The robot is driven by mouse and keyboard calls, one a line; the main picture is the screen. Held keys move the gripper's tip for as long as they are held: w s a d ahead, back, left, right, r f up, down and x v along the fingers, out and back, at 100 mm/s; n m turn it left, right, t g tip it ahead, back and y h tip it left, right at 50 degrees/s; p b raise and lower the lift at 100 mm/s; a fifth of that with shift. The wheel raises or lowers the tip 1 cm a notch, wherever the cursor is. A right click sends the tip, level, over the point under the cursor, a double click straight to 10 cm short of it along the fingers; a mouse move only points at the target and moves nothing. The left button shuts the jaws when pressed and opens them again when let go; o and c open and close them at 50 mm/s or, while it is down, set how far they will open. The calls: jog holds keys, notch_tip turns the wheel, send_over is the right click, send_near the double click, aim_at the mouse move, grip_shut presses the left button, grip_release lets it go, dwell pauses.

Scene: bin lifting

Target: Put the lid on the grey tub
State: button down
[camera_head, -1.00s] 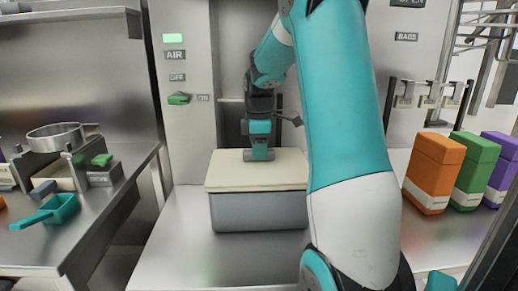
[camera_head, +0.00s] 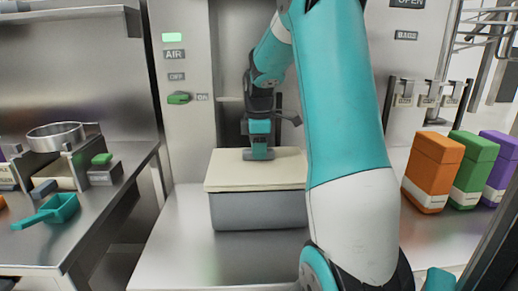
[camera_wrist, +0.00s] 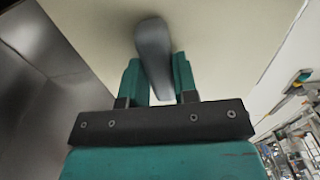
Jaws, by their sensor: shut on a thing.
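The grey tub (camera_head: 258,212) stands on the steel counter in the head view, partly hidden on the right by my arm. The cream lid (camera_head: 230,172) lies over the tub's top and looks about level; I cannot tell whether it is fully seated. My gripper (camera_head: 258,156) is above the middle of the lid. In the wrist view my gripper (camera_wrist: 158,85) is shut on the lid's grey handle (camera_wrist: 152,50), which stands between the two teal fingers. The cream lid (camera_wrist: 95,30) fills much of that view.
Orange (camera_head: 432,172), green (camera_head: 474,170) and purple (camera_head: 500,165) containers stand on the counter at the right. A side bench on the left holds a sieve (camera_head: 60,136) and a teal scoop (camera_head: 52,211). The counter (camera_head: 170,235) left of the tub is clear.

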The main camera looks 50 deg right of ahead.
jog(key=shift+f, duration=0.85)
dwell(1.5)
jog(key=shift+c, duration=1.2)
grip_release()
jog(key=shift+r+p, duration=0.1)
jog(key=shift+p, duration=0.2)
jog(key=shift+r+p, duration=3.45)
jog(key=shift+r, duration=0.05)
